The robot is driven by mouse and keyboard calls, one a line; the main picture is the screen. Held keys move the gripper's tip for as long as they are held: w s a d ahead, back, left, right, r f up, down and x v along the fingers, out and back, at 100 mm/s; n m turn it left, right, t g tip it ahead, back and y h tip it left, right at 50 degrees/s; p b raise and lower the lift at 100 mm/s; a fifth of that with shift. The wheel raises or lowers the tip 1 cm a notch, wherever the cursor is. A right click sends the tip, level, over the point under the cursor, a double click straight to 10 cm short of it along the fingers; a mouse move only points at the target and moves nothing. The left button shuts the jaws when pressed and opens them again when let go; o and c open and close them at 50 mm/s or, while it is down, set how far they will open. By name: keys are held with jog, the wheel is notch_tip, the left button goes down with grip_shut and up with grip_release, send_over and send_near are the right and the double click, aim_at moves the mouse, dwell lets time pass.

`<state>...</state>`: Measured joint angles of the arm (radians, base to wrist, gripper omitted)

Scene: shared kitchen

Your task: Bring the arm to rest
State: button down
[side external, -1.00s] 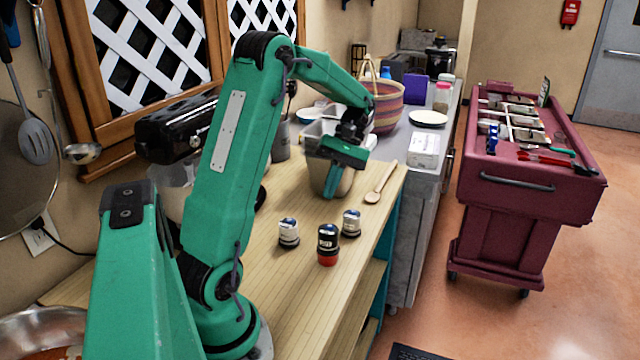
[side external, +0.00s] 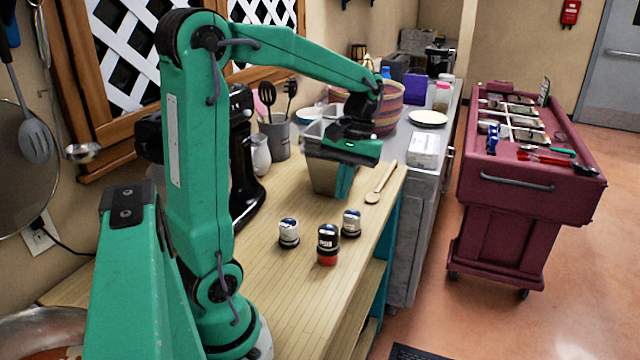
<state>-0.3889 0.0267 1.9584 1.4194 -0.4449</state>
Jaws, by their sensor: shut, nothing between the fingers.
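My arm is green and stands on the wooden counter (side external: 272,270), with its upper link near upright and its forearm reaching right. My gripper (side external: 343,190) hangs at the end, pointing down, shut and empty. In the picture it overlaps the front of a metal container (side external: 322,178). I cannot tell whether the two touch.
Three small jars stand on the counter: a white-labelled one (side external: 288,233), a red-based one (side external: 328,245) and another (side external: 351,223). A wooden spoon (side external: 380,184) lies right of the container. A utensil crock (side external: 273,138) and striped basket (side external: 388,105) stand behind. A maroon cart (side external: 520,190) is at right.

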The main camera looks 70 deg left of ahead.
jog(key=s+d+r+m+t, duration=0.1)
jog(key=s+d+m+t, duration=0.2)
jog(key=d, duration=0.3)
jog(key=s+d+r+m+t+y, duration=0.1)
jog(key=s+d+m+t, duration=0.2)
jog(key=d+m+t, duration=0.2)
jog(key=shift+d+r+m, duration=0.2)
jog(key=shift+d+m, duration=0.15)
jog(key=shift+m, duration=0.45)
